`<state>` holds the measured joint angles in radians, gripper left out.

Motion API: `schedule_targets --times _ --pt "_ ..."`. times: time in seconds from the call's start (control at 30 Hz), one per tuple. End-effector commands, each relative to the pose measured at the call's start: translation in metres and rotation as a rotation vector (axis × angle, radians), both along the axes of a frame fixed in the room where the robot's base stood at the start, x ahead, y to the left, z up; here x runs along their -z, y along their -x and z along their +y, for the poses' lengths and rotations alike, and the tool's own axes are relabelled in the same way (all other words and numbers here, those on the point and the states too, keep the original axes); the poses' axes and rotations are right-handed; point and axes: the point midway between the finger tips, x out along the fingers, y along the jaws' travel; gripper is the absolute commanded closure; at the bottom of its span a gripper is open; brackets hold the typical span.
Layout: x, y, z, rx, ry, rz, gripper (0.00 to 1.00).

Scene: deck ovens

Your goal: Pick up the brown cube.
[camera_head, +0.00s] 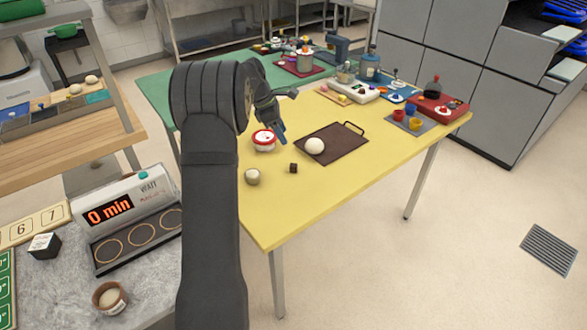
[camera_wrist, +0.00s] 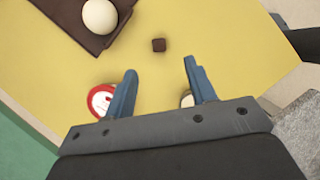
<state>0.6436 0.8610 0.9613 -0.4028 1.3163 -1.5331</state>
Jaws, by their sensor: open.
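The brown cube (camera_head: 293,168) is a small dark block on the yellow table (camera_head: 350,185), near its front-left part. In the wrist view the cube (camera_wrist: 158,45) lies on the table ahead of my fingertips, between their lines and apart from them. My gripper (camera_head: 275,118) hangs above the table, up and left of the cube in the head view. In the wrist view its two blue fingers (camera_wrist: 158,72) are spread with nothing between them.
A brown tray (camera_head: 345,149) with a white ball (camera_head: 315,146) lies right of the cube. A red-and-white round item (camera_head: 264,141) and a small pale-topped cup (camera_head: 252,177) stand nearby. Bare yellow table surrounds the cube. Several coloured items crowd the table's far end.

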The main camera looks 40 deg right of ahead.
Motion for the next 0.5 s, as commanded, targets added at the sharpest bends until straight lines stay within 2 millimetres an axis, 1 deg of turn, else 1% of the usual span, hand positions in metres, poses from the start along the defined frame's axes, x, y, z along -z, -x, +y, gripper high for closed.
schedule_targets --times 0.03,0.1,0.2,0.27,0.37,0.5 --pt "-0.004 -0.013 0.005 0.027 0.001 -0.002 0.49" --pt "-0.011 -0.024 0.011 0.065 0.003 -0.002 0.49" --pt "-0.014 -0.031 0.015 0.097 0.003 -0.001 0.49" --pt "-0.013 -0.033 0.016 0.105 0.003 0.000 0.49" --pt "-0.002 -0.029 0.012 0.111 0.002 0.003 0.49" --pt "0.026 -0.022 0.004 0.109 0.001 0.004 0.49"
